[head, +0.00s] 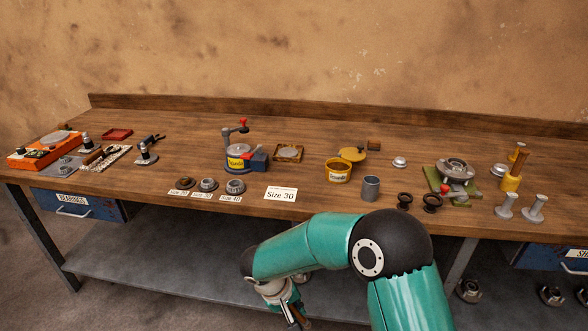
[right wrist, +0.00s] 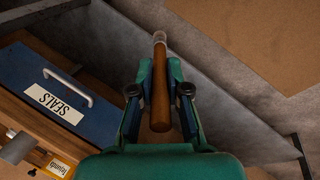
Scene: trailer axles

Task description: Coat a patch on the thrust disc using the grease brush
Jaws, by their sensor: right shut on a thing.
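My right gripper (head: 287,308) hangs low in front of the workbench, at the bottom of the head view. In the right wrist view my right gripper (right wrist: 159,82) is shut on the brown wooden handle of the grease brush (right wrist: 160,100); its pale tip points away from the gripper. An open yellow tub (head: 338,174) with brown contents stands on the bench, its yellow lid (head: 352,154) just behind. A grey disc (head: 288,152) lies in a small square tray behind the Size 30 card; I cannot tell whether it is the thrust disc. My left gripper is out of view.
A clamp-like press (head: 238,155) stands left of the square tray. Several bearing rings (head: 208,184) sit along the front edge. A grey cup (head: 370,188) and a green-based fixture (head: 453,180) stand to the right. The blue SEALS drawer (right wrist: 60,95) is left in the wrist view.

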